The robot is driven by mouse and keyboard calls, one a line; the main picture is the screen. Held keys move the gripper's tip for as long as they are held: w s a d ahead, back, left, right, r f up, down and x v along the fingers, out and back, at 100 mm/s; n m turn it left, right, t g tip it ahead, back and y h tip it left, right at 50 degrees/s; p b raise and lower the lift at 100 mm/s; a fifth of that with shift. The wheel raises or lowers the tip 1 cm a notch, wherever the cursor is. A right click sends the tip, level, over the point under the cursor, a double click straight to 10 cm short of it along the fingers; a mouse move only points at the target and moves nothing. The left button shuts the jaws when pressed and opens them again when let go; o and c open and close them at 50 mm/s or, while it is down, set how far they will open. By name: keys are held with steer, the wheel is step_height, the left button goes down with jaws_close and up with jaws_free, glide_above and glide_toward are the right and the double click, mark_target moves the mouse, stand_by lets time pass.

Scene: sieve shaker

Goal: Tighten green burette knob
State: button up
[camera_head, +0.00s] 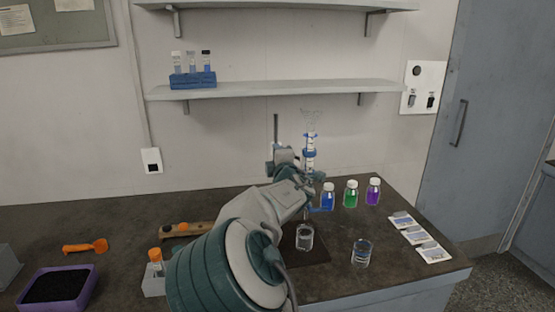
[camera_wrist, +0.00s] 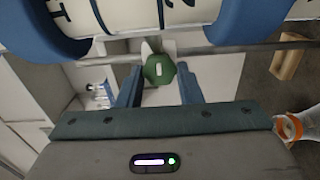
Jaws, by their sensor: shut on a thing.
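The green burette knob (camera_wrist: 158,69) is between the two blue-grey fingers of my gripper (camera_wrist: 160,76) in the wrist view, and the gripper is shut on it. The burette (camera_wrist: 150,14), with a marked scale and blue bands, crosses the top of the wrist view just beyond the knob. In the head view the burette (camera_head: 310,125) stands upright at its stand, behind my arm. The knob and fingertips cannot be made out there. A glass beaker (camera_head: 305,237) stands below the burette on a dark base.
Blue (camera_head: 327,197), green (camera_head: 351,194) and purple (camera_head: 374,191) bottles stand to the right of the burette. Another beaker (camera_head: 361,252) and several white packets (camera_head: 414,230) are near the right edge. A purple tray (camera_head: 56,287) and an orange scoop (camera_head: 86,246) lie at left.

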steer(key=shift+d, duration=0.1)
steer(key=o, duration=0.9)
steer(key=shift+o, duration=0.2)
steer(key=shift+s, duration=0.1)
steer(key=b+v, duration=0.1)
steer(key=v, duration=1.2)
steer(key=shift+s+b, duration=0.25)
steer(key=shift+b, duration=0.1)
steer(key=shift+d, duration=0.2)
